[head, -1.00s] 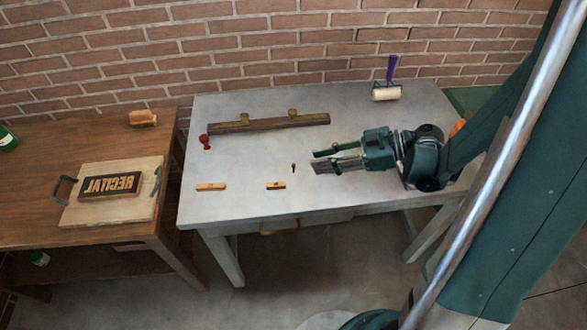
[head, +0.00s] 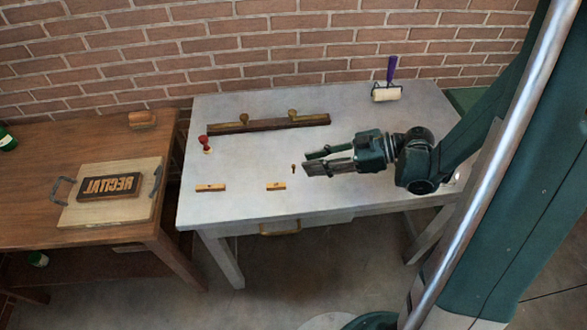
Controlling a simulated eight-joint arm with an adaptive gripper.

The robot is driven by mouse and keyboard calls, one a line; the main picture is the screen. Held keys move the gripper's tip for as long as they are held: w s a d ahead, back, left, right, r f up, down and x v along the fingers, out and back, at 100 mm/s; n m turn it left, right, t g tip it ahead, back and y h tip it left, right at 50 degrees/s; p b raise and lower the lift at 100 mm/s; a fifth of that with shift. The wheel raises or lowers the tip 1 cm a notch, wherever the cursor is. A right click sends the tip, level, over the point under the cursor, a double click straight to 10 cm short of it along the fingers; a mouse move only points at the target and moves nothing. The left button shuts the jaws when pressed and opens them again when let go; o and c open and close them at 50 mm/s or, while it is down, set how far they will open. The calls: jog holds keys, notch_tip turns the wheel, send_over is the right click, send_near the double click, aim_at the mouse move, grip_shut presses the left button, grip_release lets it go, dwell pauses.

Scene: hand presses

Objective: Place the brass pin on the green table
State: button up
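The small brass pin (head: 293,168) stands on the grey table (head: 240,175), just left of my gripper's tips. My gripper (head: 308,161) points left at the pin, with its two fingers apart and nothing seen between them. A small gap shows between the fingertips and the pin. The green table (head: 468,98) shows only as a corner at the right, mostly hidden behind my arm.
Two small wooden blocks (head: 276,186) (head: 211,188) lie near the front edge. A red-handled stamp (head: 205,143) stands at the left. A long wooden bar (head: 268,123) and a roller (head: 387,92) lie farther back. A brown table (head: 55,170) adjoins on the left.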

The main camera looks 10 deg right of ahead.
aim_at(294, 169)
jog(key=shift+a, duration=0.1)
jog(key=shift+b+x, duration=0.75)
jog(key=shift+x, duration=1.75)
grip_shut()
